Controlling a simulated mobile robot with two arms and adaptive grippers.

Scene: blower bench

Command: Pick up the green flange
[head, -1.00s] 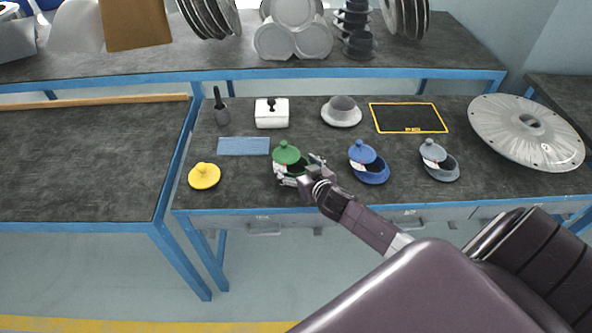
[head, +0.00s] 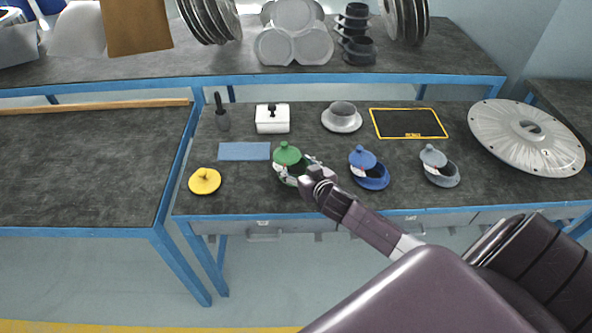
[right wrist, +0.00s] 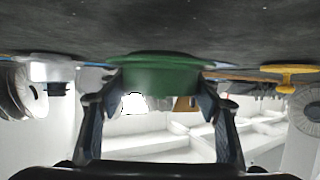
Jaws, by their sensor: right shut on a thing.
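The green flange (head: 286,153) stands at the front middle of the bench, with a round knob-topped part and a ring-shaped part partly hidden by my gripper. My right gripper (head: 301,174) reaches in from the lower right and is shut on it. In the right wrist view the green flange (right wrist: 162,75) sits between the two dark fingers (right wrist: 160,92), close against the dark bench surface. I cannot tell whether it is clear of the bench. My left gripper is not in view.
A blue flange (head: 371,178) and a grey flange (head: 441,174) stand to the right, a yellow knobbed part (head: 204,181) to the left. Behind are a blue plate (head: 244,151), a white box (head: 272,122), a grey cup-shaped part (head: 342,117) and a large silver disc (head: 526,138).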

